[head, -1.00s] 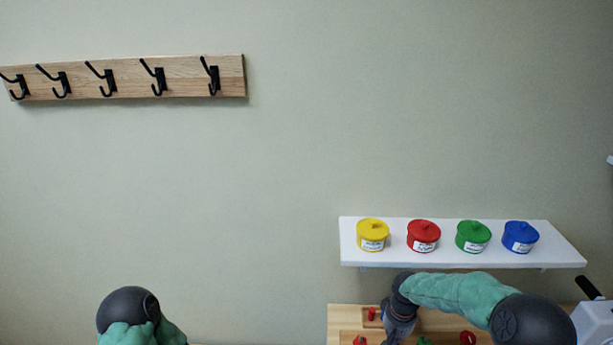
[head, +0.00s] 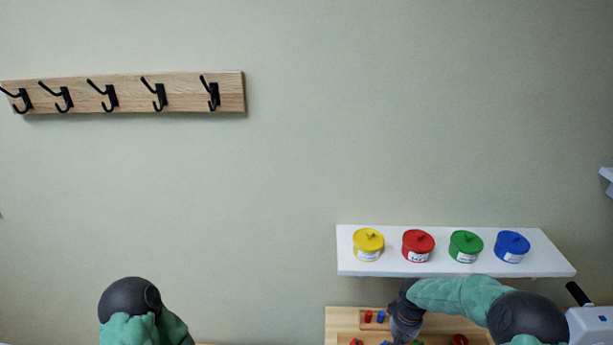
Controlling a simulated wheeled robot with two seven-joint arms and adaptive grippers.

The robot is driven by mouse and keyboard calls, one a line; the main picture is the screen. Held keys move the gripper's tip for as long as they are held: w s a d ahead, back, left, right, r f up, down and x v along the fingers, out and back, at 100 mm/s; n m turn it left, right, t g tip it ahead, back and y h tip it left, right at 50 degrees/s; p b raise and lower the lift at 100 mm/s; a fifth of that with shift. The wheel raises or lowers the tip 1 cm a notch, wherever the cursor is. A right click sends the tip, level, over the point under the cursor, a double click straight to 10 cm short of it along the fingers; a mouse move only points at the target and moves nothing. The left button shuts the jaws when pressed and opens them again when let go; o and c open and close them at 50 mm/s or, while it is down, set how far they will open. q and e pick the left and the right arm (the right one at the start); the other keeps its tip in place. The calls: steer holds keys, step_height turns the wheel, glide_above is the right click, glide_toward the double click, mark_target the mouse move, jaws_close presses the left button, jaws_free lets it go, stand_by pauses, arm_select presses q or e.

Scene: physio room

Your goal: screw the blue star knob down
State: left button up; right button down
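A wooden board (head: 338,325) shows at the bottom of the head view, cut off by the frame edge. Another blue piece (head: 386,342) shows at the bottom edge; I cannot tell which, if either, is the star knob. My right gripper (head: 401,336) points down over the board, just right of the blue pieces. Its fingertips are not clear, so its opening and any contact are hidden. My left arm shows at bottom left; its gripper is out of view.
Red pieces (head: 460,340) also show on the board. A hook rack (head: 228,92) hangs at upper left.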

steer(key=shift+f+b, duration=2.3)
steer(key=shift+f, duration=1.25)
steer(key=shift+w+a, duration=0.1)
steer(key=shift+w, duration=0.15)
steer(key=shift+a+b, duration=0.4)
steer(key=shift+b, duration=0.15)
steer(key=shift+a+r, duration=0.2)
steer(key=shift+a, duration=0.05)
steer(key=shift+s, duration=0.25)
steer(key=shift+s+r+p, duration=0.15)
steer(key=shift+r+p, duration=0.6)
steer(key=shift+r, duration=0.7)
steer(key=shift+s+r+p, duration=0.1)
steer(key=shift+r+p, duration=0.6)
steer(key=shift+r, duration=0.8)
